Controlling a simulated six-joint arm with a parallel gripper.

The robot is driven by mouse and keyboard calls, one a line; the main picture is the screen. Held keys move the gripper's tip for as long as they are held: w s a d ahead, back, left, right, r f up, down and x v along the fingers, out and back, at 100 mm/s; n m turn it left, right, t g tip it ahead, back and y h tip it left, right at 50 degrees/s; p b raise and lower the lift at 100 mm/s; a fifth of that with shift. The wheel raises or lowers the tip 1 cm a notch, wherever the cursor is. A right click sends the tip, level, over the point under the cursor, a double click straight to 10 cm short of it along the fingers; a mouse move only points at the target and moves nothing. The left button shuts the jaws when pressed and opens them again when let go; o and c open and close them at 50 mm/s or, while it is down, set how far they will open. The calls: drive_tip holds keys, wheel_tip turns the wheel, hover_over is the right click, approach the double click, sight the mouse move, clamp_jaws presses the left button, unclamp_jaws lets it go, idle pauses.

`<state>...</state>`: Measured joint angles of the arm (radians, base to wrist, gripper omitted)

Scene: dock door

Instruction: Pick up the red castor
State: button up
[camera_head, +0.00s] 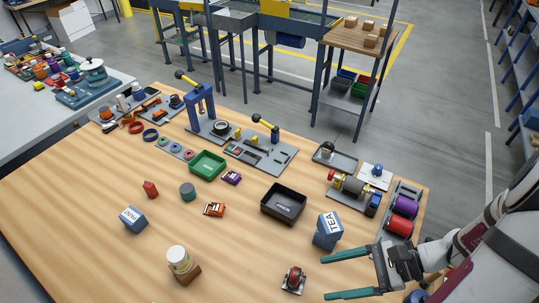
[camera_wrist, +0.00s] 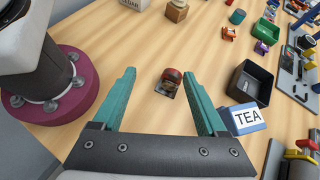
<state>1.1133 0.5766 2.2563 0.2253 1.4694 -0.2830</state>
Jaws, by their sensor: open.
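The red castor (camera_head: 293,279), a small red wheel on a metal plate, lies on the wooden table near the front edge in the head view. In the wrist view the castor (camera_wrist: 170,82) shows between and beyond the tips of my two teal fingers. My gripper (camera_head: 328,275) is at the right in the head view, its fingers pointing left towards the castor. The gripper (camera_wrist: 158,74) is open and empty. The castor appears apart from both fingers; the exact height of my fingers over the table is hard to tell.
A blue TEA box (camera_head: 328,230) stands close to my upper finger. A black tray (camera_head: 283,204) is behind it. Bare tabletop lies around the castor. Fixtures line the table's far side.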

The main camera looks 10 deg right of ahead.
sight(291, 274)
drive_tip(key=d+f+m+t, duration=0.3)
drive_tip(key=f+m+t, duration=0.1)
drive_tip(key=x, duration=1.4)
drive_tip(key=shift+s+a+f, duration=0.2)
drive_tip(key=shift+a, duration=0.3)
clamp_jaws()
